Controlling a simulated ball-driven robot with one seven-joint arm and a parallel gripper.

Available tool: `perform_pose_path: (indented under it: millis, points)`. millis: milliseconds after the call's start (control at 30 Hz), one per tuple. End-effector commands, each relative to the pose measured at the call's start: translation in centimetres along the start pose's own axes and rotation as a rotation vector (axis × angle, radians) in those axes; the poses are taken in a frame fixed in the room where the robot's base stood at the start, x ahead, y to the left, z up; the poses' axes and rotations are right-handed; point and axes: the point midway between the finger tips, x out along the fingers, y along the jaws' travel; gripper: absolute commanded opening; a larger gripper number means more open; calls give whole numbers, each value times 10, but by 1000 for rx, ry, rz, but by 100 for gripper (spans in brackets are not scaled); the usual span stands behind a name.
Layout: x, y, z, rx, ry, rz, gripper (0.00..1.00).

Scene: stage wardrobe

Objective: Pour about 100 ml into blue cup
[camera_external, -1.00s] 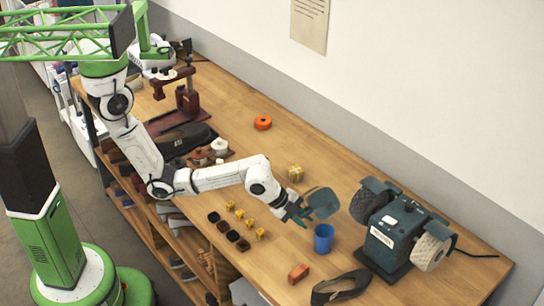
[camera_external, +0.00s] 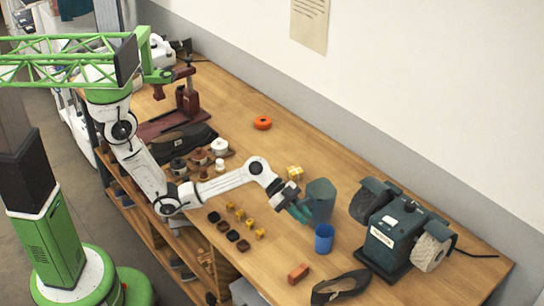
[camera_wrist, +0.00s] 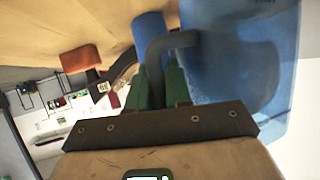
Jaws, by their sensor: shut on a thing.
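The blue cup (camera_external: 323,238) stands upright on the bench. It also shows in the wrist view (camera_wrist: 148,27), partly behind the jug handle. A dark teal jug (camera_external: 320,198) is held nearly upright, beside and just behind the cup in the external view. In the wrist view the jug (camera_wrist: 235,65) looks translucent blue and fills the right side. My gripper (camera_external: 303,211) is shut on the jug's dark handle, with its green fingers (camera_wrist: 162,85) either side of it. I cannot make out the liquid level in jug or cup.
A bench grinder (camera_external: 393,235) stands right of the cup. A brown-orange block (camera_external: 298,273) and a dark shoe (camera_external: 341,287) lie in front. Yellow pieces and dark small trays (camera_external: 233,236) lie left, with a yellow box (camera_external: 295,172) behind. The bench back is mostly clear.

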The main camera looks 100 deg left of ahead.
Motion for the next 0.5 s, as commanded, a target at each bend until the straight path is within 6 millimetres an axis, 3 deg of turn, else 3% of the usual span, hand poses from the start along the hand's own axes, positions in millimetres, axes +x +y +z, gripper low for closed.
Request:
perform_pose_path:
  millis: [500]
  points:
    - [-5, -3, -3, -101, 134, 57, 0]
